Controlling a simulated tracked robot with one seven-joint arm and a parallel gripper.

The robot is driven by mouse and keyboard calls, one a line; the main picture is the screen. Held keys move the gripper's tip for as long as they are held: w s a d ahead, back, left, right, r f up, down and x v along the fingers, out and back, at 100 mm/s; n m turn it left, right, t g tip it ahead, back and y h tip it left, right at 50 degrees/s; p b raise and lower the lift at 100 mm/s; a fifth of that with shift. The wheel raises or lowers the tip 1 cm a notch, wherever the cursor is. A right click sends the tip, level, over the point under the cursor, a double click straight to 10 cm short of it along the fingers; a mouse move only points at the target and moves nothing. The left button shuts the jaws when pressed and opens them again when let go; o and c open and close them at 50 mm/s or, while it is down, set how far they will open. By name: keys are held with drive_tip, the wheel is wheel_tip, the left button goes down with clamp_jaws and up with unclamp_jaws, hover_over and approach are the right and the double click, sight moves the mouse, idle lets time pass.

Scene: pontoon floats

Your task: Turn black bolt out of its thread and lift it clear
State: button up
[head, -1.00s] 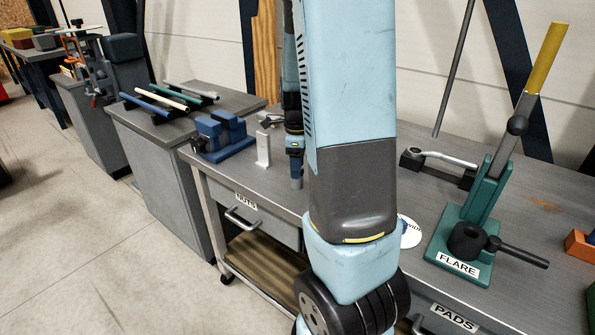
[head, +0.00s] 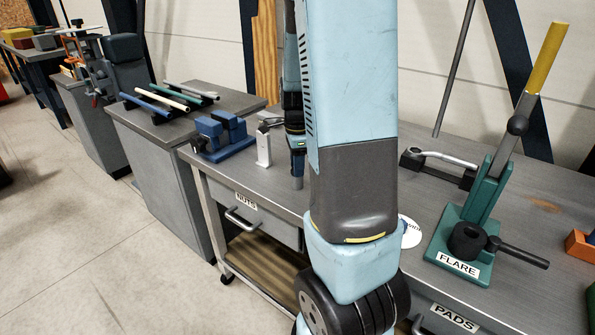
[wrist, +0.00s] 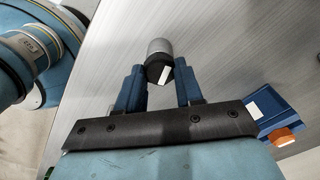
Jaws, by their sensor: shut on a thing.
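The black bolt (wrist: 156,71) shows in the wrist view as a dark round head with a white mark. It sits between the two blue fingers of my gripper (wrist: 159,77), which is shut on it. A grey cylinder (wrist: 159,46) shows just beyond the bolt head. The bolt cannot be made out there. Its thread is hidden, so I cannot tell how deep it sits.
A white bracket (head: 263,150) and a blue vise (head: 222,136) stand left of my gripper. A green FLARE tool (head: 480,215) with a raised lever stands at the right. In the wrist view, a blue block (wrist: 265,108) with an orange part (wrist: 283,137) lies at the right.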

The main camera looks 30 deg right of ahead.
drive_tip(key=n, duration=0.6)
drive_tip(key=shift+n, duration=1.1)
drive_tip(key=n, duration=0.3)
drive_tip(key=shift+n, duration=0.4)
drive_tip(key=n, duration=0.6)
drive_tip(key=shift+r+n, duration=0.1)
drive_tip(key=shift+n, duration=1)
drive_tip(key=n, duration=0.3)
drive_tip(key=shift+n, duration=0.3)
drive_tip(key=o, duration=0.9)
